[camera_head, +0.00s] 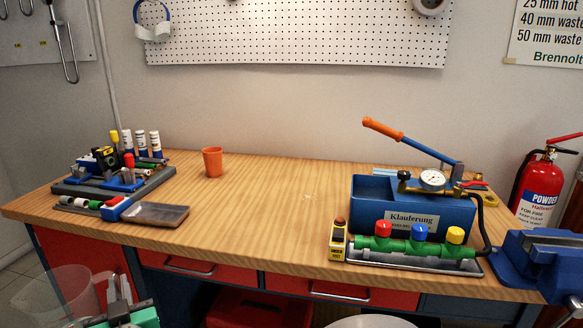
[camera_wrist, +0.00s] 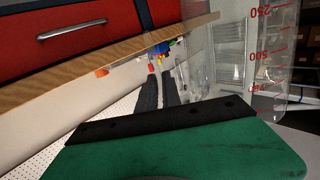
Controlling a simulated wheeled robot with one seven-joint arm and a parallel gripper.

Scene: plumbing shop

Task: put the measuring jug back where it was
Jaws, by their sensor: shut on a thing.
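The measuring jug (camera_head: 52,290) is clear, with red markings that show in the wrist view (camera_wrist: 268,55). In the head view it is at the lower left, in front of the workbench (camera_head: 240,225) and below its top. My gripper (camera_head: 118,287) is just right of the jug's body and shut on the jug. In the wrist view my gripper's dark fingers (camera_wrist: 160,78) are close together, with clear plastic around their tips. The exact grip point is hard to make out, and the jug's base is cut off in the head view.
The bench's left end holds a tool tray (camera_head: 115,182), a grey metal plate (camera_head: 155,215) and an orange cup (camera_head: 212,161). A blue test pump (camera_head: 412,212), a green valve manifold (camera_head: 400,245) and a vise (camera_head: 545,255) are at right. The middle of the top is clear.

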